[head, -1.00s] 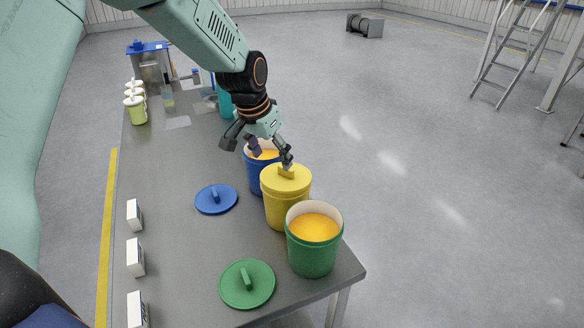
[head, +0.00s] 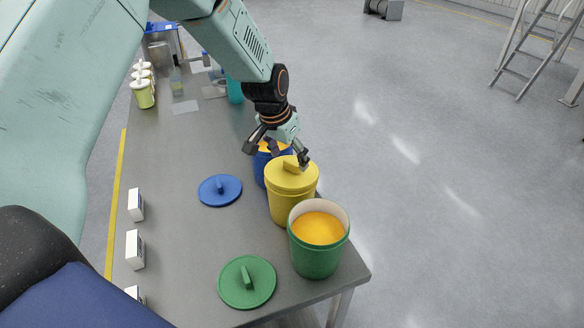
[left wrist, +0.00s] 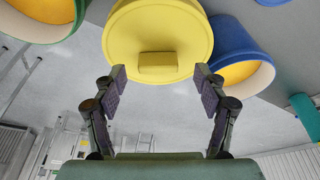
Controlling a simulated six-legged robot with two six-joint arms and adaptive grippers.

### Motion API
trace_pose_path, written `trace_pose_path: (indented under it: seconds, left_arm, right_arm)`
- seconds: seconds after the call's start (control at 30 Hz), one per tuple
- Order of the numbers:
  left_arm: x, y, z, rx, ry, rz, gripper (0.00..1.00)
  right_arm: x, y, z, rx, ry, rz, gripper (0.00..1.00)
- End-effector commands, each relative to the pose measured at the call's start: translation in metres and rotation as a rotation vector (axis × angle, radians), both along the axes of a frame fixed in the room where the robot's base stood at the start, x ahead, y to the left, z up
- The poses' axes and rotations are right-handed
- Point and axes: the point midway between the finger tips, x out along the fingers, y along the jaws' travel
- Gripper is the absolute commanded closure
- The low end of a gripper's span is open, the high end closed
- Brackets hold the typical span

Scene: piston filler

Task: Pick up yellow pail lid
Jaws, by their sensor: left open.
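The yellow pail lid (head: 284,179) sits on the yellow pail (head: 290,208), between the blue and green pails. It has a block-shaped handle (head: 294,165) on top. My left gripper (head: 286,157) is open and empty close to the handle in the head view. In the left wrist view, the lid (left wrist: 158,30) and its handle (left wrist: 158,67) lie ahead of the open fingers (left wrist: 160,90). The handle is centred between the fingers, but I cannot tell whether it is within their reach. My right gripper is not in view.
An open green pail (head: 316,255) and an open blue pail (head: 262,170) hold orange contents on either side. A blue lid (head: 207,193) and a green lid (head: 236,290) lie on the grey table (head: 180,240). White boxes (head: 134,250) line its left edge.

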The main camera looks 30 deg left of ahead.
Motion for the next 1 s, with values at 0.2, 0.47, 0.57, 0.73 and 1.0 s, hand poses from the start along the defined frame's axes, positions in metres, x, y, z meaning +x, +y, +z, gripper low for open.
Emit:
trace_pose_path:
  seconds: [0.2, 0.47, 0.57, 0.73, 1.0]
  left_arm:
    - [0.008, -0.001, -0.018, 0.001, -0.002, -0.002, 0.28]
    - [0.01, -0.001, -0.018, 0.001, -0.002, -0.002, 0.31]
    - [0.01, -0.001, -0.018, 0.001, -0.002, -0.002, 0.4]
    - [0.01, -0.001, -0.018, 0.001, -0.002, -0.002, 0.54]
    - [0.01, -0.001, -0.018, 0.0, -0.002, -0.001, 0.77]
  right_arm:
    - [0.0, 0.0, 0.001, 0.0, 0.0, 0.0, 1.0]
    - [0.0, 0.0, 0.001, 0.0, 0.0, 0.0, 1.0]
    - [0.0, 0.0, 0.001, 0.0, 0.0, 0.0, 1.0]
    - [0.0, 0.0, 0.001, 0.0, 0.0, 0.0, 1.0]
    - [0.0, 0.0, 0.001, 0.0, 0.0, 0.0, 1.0]
